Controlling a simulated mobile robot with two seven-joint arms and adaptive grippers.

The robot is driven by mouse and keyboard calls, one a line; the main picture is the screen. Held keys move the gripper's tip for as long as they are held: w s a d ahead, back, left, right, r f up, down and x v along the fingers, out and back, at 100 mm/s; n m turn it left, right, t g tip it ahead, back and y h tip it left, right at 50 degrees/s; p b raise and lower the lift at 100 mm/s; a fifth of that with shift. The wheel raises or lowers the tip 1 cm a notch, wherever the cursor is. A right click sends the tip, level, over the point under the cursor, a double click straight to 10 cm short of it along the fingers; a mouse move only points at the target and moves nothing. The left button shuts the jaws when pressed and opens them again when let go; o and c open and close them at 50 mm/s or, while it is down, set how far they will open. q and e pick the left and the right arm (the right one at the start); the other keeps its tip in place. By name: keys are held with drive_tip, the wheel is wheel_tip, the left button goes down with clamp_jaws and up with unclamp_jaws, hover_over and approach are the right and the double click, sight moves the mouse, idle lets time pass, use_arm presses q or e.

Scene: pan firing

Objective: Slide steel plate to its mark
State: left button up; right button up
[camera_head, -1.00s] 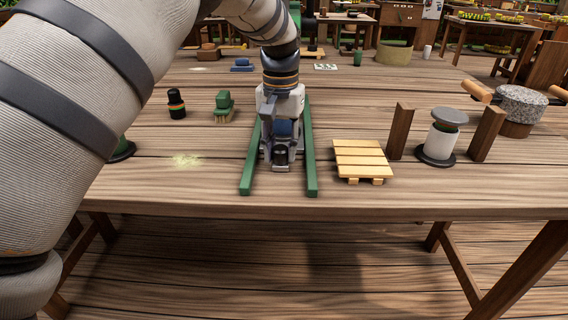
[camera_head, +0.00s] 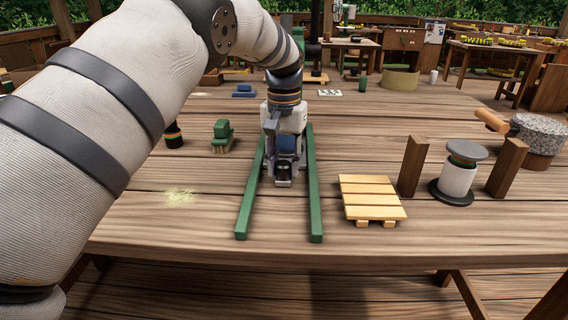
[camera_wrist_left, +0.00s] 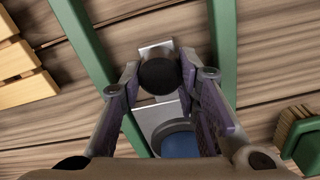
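The steel plate (camera_wrist_left: 155,48) is a grey metal piece between two green rails (camera_head: 314,200). A dark round knob (camera_wrist_left: 158,77) stands on it, and a blue part (camera_wrist_left: 180,143) shows nearer the wrist. My left gripper (camera_wrist_left: 159,66) has its two fingers closed against opposite sides of the knob. In the head view the left gripper (camera_head: 283,172) is about midway along the rails and hides most of the plate. I cannot make out the plate's mark. My right gripper is not in view.
A slatted wooden pallet (camera_head: 370,197) lies right of the rails, then wooden posts (camera_head: 412,166) around a white spool (camera_head: 458,180). A green brush (camera_head: 221,138) and a dark bottle (camera_head: 173,135) stand left. A pale yellowish patch (camera_head: 180,195) is on the table. The track's front stretch is clear.

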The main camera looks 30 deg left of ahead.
use_arm(q)
drive_tip(key=o, duration=0.4)
drive_tip(key=shift+w+a, duration=0.15)
drive_tip(key=shift+w, duration=0.05)
wheel_tip(320, 180, up, 12)
drive_tip(key=shift+s, duration=0.1)
